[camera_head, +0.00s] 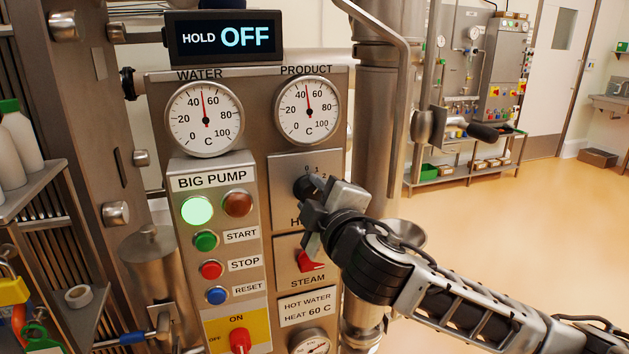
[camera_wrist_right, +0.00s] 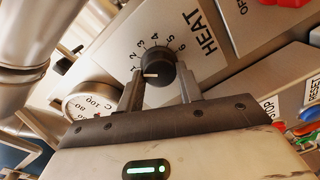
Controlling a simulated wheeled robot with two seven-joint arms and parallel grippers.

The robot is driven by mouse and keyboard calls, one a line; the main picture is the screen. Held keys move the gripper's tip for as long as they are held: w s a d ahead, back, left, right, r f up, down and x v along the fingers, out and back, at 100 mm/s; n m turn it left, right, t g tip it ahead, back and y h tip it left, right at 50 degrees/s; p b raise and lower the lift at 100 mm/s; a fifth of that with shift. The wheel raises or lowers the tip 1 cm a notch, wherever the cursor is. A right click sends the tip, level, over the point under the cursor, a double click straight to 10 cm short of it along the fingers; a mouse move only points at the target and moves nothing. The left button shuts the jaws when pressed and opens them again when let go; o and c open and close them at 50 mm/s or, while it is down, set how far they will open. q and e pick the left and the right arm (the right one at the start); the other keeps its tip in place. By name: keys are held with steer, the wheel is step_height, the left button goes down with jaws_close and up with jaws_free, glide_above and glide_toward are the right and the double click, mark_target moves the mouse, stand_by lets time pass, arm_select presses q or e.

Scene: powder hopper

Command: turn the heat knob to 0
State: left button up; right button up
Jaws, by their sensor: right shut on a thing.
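The heat knob (camera_head: 303,186) is a round black dial on the grey panel below the product gauge, partly covered by my right gripper (camera_head: 319,199) in the head view. In the right wrist view the knob (camera_wrist_right: 157,68) sits between the two fingers of my right gripper (camera_wrist_right: 158,80), which is shut on it. Its white pointer line points left in that view, close to the 1 mark. The left finger stands just below that mark, and I cannot see the 0 mark there. The left gripper is not in view.
The red steam switch (camera_head: 310,261) is just below my right gripper. The big pump panel with its lit green lamp (camera_head: 197,210) and buttons is to the left. A vertical steel pipe (camera_head: 378,130) stands close on the right. The display (camera_head: 224,38) reads HOLD OFF.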

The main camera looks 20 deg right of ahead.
steer(key=n+p, duration=0.2)
steer(key=shift+r+n, duration=0.15)
steer(key=shift+n, duration=0.15)
steer(key=shift+n+p, duration=0.7)
steer(key=shift+n, duration=0.1)
steer(key=shift+n+h+p, duration=0.3)
steer(key=shift+n, duration=0.7)
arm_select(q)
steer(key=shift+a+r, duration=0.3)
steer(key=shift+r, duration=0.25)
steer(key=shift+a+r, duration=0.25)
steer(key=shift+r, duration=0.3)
arm_select(e)
steer(key=shift+n, duration=0.6)
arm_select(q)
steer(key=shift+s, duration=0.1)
arm_select(e)
steer(key=shift+f, duration=0.2)
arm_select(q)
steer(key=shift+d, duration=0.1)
arm_select(e)
steer(key=o, duration=1)
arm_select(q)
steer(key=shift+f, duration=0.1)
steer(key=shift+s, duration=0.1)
